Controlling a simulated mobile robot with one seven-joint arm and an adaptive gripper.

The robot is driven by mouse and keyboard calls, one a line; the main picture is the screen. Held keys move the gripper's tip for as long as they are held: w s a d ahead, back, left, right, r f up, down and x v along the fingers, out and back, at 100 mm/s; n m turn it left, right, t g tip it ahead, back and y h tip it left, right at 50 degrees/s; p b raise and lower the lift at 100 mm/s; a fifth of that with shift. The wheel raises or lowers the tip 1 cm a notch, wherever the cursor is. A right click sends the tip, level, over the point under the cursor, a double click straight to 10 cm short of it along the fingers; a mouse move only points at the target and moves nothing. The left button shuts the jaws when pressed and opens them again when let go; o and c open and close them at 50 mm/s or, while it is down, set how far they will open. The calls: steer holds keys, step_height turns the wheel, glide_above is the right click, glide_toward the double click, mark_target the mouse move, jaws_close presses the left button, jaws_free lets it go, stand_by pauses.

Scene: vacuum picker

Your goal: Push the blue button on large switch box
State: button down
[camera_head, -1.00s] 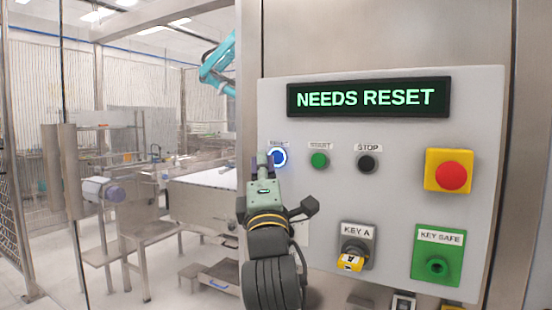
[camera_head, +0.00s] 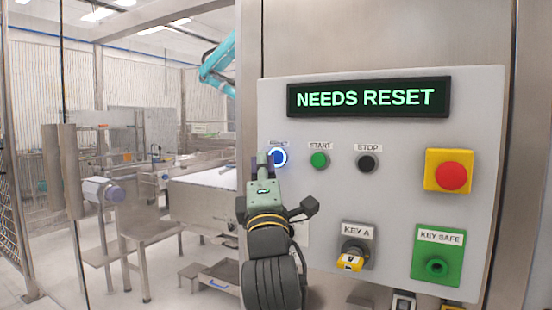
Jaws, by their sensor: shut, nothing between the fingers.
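The large switch box (camera_head: 400,215) is a light grey panel on the metal post at the right, with a display (camera_head: 368,97) reading "NEEDS RESET". The blue button (camera_head: 278,157), ringed in glowing light, sits at its upper left under a small label. My gripper (camera_head: 262,160) is shut and empty, pointing up and forward. Its fingertips are just left of and slightly below the blue button in the picture, overlapping its lower left edge. I cannot tell whether they touch it.
To the right are the green START button (camera_head: 320,160), black STOP button (camera_head: 367,162) and a red emergency button (camera_head: 453,177) on yellow. Below are KEY A (camera_head: 352,255) with a yellow key and the green KEY SAFE (camera_head: 438,260). Metal machinery stands behind glass at left.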

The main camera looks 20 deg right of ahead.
stand_by(0.3)
steer(key=shift+w+d, duration=0.25)
steer(key=shift+d, duration=0.1)
steer(key=shift+w+d, duration=0.25)
steer(key=shift+d, duration=0.05)
stand_by(0.6)
steer(key=shift+s+a, duration=0.5)
steer(key=shift+a, duration=0.15)
steer(key=shift+s+a, duration=0.8)
steer(key=shift+a, duration=0.2)
steer(key=shift+s+a, duration=0.75)
steer(key=shift+a, duration=0.2)
